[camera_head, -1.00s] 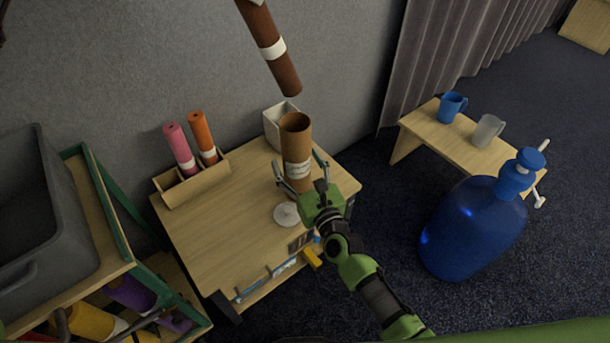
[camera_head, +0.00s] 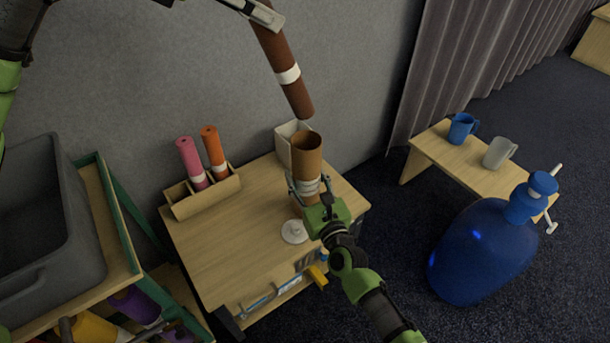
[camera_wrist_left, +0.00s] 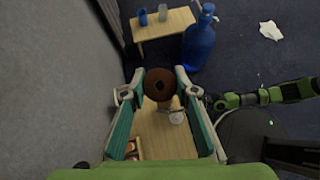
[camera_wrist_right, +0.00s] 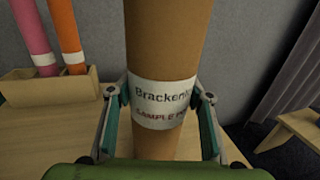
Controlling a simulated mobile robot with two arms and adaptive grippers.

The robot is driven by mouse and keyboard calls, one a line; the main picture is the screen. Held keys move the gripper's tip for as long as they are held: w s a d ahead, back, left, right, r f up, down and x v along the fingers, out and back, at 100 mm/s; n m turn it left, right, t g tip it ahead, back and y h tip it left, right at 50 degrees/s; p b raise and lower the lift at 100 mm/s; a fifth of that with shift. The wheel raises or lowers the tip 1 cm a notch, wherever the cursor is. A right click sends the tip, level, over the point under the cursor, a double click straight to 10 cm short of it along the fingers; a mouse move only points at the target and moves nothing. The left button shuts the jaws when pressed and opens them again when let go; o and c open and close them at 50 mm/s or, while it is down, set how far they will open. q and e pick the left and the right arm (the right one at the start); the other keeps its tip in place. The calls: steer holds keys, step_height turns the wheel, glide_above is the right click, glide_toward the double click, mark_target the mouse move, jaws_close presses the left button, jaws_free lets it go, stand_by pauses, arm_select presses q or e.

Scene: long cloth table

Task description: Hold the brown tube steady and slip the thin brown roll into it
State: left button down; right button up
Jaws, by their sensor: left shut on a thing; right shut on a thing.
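The brown tube (camera_head: 307,158) stands about upright on the small wooden table, its open mouth facing up. My right gripper (camera_head: 305,187) is shut around it at the white printed label, which shows in the right wrist view (camera_wrist_right: 163,103). The tube's base is hidden behind the gripper. The thin, darker brown roll (camera_head: 276,48), with a white band, hangs tilted above the tube. Its lower end appears just above the mouth and apart from it. My left gripper (camera_head: 262,12) is shut on its upper part. The left wrist view shows the roll end-on (camera_wrist_left: 160,84) between the fingers.
A wooden holder (camera_head: 205,197) with a pink roll (camera_head: 191,158) and an orange roll (camera_head: 213,150) stands left of the tube. A white box (camera_head: 284,148) is close behind it. A white disc (camera_head: 294,231) lies in front. A grey bin (camera_head: 55,230) is at left.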

arm_select(q)
step_height(320, 180, down, 10)
steer(key=shift+r, duration=0.25)
steer(key=c, duration=1.5)
jaws_free()
steer(key=v, duration=1.2)
arm_select(e)
steer(key=o, duration=1.3)
steer(key=shift+c, duration=0.2)
steer(key=shift+s, duration=0.1)
